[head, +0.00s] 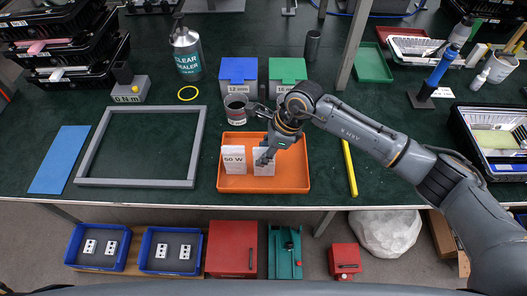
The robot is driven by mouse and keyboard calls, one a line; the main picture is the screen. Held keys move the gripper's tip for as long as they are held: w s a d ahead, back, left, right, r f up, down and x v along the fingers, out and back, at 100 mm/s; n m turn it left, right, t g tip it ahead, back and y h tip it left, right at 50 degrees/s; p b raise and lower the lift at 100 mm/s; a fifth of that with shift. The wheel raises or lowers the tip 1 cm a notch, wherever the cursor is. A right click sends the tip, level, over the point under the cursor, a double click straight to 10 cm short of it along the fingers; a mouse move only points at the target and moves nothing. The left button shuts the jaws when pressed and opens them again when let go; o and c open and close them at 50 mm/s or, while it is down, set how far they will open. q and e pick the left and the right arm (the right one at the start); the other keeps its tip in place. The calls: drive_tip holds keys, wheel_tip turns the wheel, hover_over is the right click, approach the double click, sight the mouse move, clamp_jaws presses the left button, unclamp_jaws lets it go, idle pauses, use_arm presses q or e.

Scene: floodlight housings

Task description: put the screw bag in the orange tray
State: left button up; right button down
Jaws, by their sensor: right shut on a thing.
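The orange tray (290,183) lies on the dark green bench in the middle of the head view. My right gripper (263,158) reaches down over the tray from the upper right. It is shut on a white flat item (264,168), partly hidden by the fingers. I cannot tell whether this is the screw bag or whether it touches the tray floor. A white box marked 50 W (234,159) stands in the tray to its left. My left gripper is not in view.
Blue (239,73) and green (287,70) bins are farther back. A grey frame (138,183) lies left, a yellow bar (349,167) right. The bench front edge is close to the tray.

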drive_tip(key=c, duration=1.1)
unclamp_jaws()
drive_tip(key=shift+o, duration=0.2)
drive_tip(key=shift+r+p, duration=0.2)
drive_tip(key=shift+p, duration=0.1)
drive_tip(key=shift+w+d+r, duration=0.1)
drive_tip(key=shift+d+r, duration=0.1)
drive_tip(key=shift+r, duration=0.05)
drive_tip(key=b+v, duration=0.2)
drive_tip(key=v, duration=0.9)
drive_tip(key=shift+r, duration=0.15)
